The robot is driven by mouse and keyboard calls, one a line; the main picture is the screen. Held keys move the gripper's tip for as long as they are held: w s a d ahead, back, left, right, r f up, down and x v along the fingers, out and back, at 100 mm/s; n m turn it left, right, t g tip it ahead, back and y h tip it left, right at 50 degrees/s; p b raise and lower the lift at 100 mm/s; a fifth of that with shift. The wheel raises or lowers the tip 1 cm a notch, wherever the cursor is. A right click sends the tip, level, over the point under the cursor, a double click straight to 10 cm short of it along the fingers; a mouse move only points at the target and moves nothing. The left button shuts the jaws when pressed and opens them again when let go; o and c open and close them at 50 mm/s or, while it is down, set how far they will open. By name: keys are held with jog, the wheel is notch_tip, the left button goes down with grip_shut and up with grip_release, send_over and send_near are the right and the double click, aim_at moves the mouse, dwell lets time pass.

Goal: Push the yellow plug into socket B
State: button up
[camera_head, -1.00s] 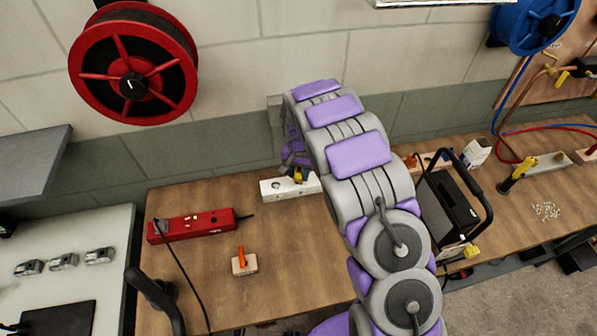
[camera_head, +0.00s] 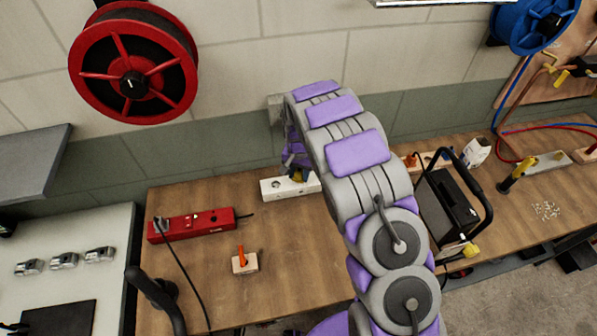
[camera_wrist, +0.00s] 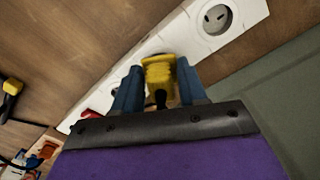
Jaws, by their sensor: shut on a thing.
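My gripper (camera_wrist: 157,90) is shut on the yellow plug (camera_wrist: 159,75), which sits between its two blue fingers in the wrist view. The plug is over the white socket strip (camera_wrist: 183,40), in front of a socket position that it mostly hides. I cannot tell whether its pins are in. One round socket (camera_wrist: 216,18) shows uncovered at the strip's upper right. In the head view my gripper (camera_head: 296,166) is low over the white strip (camera_head: 286,190), mostly behind my arm, with a bit of yellow showing. No socket letters are readable.
A red power strip (camera_head: 192,225) with a grey plug and cable lies to the left on the wooden bench (camera_head: 200,270). A small wooden block with an orange peg (camera_head: 244,262) stands in front. A black-handled case (camera_head: 452,205) is right of my arm. The wall is close behind.

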jog(key=shift+f, duration=0.7)
jog(key=o, duration=1.2)
jog(key=shift+c, duration=0.2)
jog(key=shift+r, duration=0.15)
jog(key=shift+r+p, duration=0.5)
jog(key=shift+r, duration=1.9)
jog(key=s+d+r+n+b, duration=0.1)
jog(key=s+d+r, duration=0.4)
jog(key=s+r, duration=0.35)
jog(key=s+d+r+b, duration=0.1)
jog(key=s+d+r, duration=0.4)
jog(key=s+r, duration=0.35)
jog(key=s+d+r+n+g, duration=0.1)
jog(key=s, duration=1.2)
jog(key=s+d+r+n+b, duration=0.1)
jog(key=s, duration=1.2)
jog(key=shift+s+d+r+n+g, duration=0.2)
jog(key=shift+s+r+n+g, duration=0.1)
jog(key=shift+n+g, duration=0.1)
